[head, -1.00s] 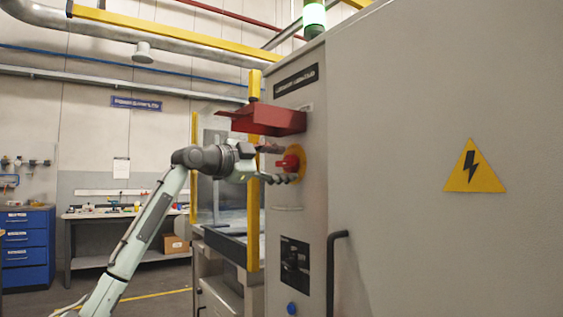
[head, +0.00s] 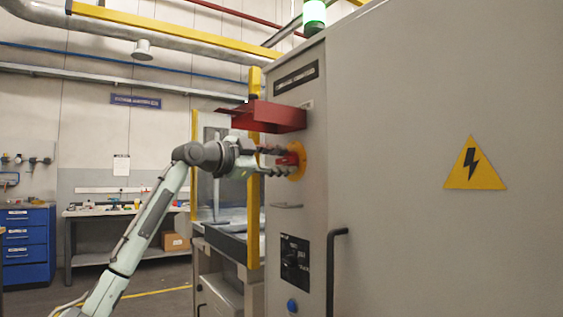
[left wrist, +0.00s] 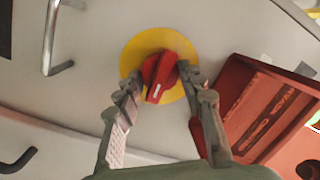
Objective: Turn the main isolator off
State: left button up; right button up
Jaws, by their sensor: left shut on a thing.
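The main isolator is a red rotary knob (head: 293,159) on a round yellow plate (head: 301,161), on the narrow face of the grey cabinet. In the left wrist view the red knob (left wrist: 160,76) has a white mark and sits on the yellow plate (left wrist: 150,42), its marked end pointing down and slightly left in that picture. My left gripper (head: 281,160) is shut on the knob, one finger on each side, as the left wrist view shows too (left wrist: 162,80). In the head view the fingers hide part of the knob. My right gripper is not in view.
A red hood-like box (head: 275,117) juts out just above the knob; it also shows at the right of the left wrist view (left wrist: 270,118). A black cabinet handle (head: 331,270) is below right. A yellow post (head: 254,210) and clear guard stand behind my left gripper.

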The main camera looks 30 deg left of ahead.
pick_arm(q)
jog(key=n, duration=0.4)
jog(key=shift+r+g, duration=0.1)
jog(key=shift+g, duration=0.2)
jog(key=n, duration=0.4)
jog(key=shift+n+g+h, duration=0.3)
jog(key=shift+g, duration=0.1)
jog(key=n, duration=0.4)
jog(key=shift+w+a+r+g+h, duration=0.1)
jog(key=shift+g+h, duration=0.2)
jog(key=shift+n+h, duration=0.3)
jog(key=shift+n, duration=1.2)
jog(key=o, duration=1.2)
jog(key=shift+a, duration=0.1)
jog(key=shift+c, duration=0.2)
